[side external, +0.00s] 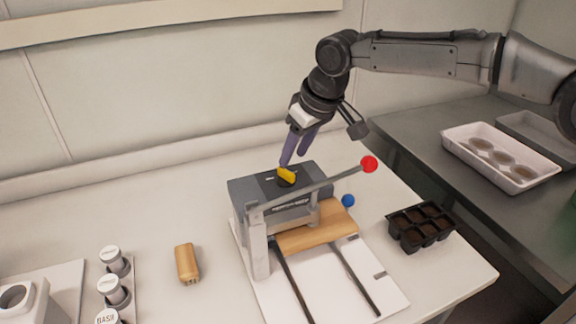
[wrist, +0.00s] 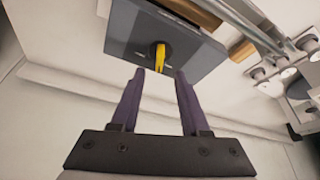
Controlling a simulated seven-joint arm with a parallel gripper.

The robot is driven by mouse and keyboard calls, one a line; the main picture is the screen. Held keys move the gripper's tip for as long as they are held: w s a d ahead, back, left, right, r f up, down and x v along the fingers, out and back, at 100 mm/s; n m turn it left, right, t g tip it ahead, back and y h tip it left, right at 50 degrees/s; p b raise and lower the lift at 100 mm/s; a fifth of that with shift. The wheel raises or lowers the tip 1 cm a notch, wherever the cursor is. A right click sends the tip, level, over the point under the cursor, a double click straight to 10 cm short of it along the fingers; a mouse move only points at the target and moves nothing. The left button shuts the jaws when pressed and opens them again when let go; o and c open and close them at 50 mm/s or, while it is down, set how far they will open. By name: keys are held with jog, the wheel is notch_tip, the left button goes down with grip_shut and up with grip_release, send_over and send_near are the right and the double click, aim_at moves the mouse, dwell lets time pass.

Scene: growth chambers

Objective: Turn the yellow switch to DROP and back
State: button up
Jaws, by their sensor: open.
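The yellow switch (side external: 287,175) is a small knob on top of the dark grey box (side external: 240,190) of the bench device. In the wrist view the yellow switch (wrist: 160,57) sits on a dark round base, just beyond my fingertips and roughly centred between them. My gripper (side external: 292,163) hangs over the box with its purple fingers pointing down, close to the switch. In the wrist view my gripper (wrist: 159,72) is open, with nothing between its fingers. I cannot read the switch labels, and I cannot tell from the side view whether a finger touches the switch.
A lever with a red ball (side external: 369,164) crosses in front of the box, near my gripper. A blue ball (side external: 348,200) and a wooden block (side external: 315,234) are below it. A black cell tray (side external: 421,227) stands right. A tan-handled tool (side external: 187,264) lies left, with clear table around.

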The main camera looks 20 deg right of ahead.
aim_at(286, 170)
jog(key=shift+x, duration=2.75)
jog(key=shift+c, duration=0.3)
jog(key=shift+r, duration=0.1)
grip_shut()
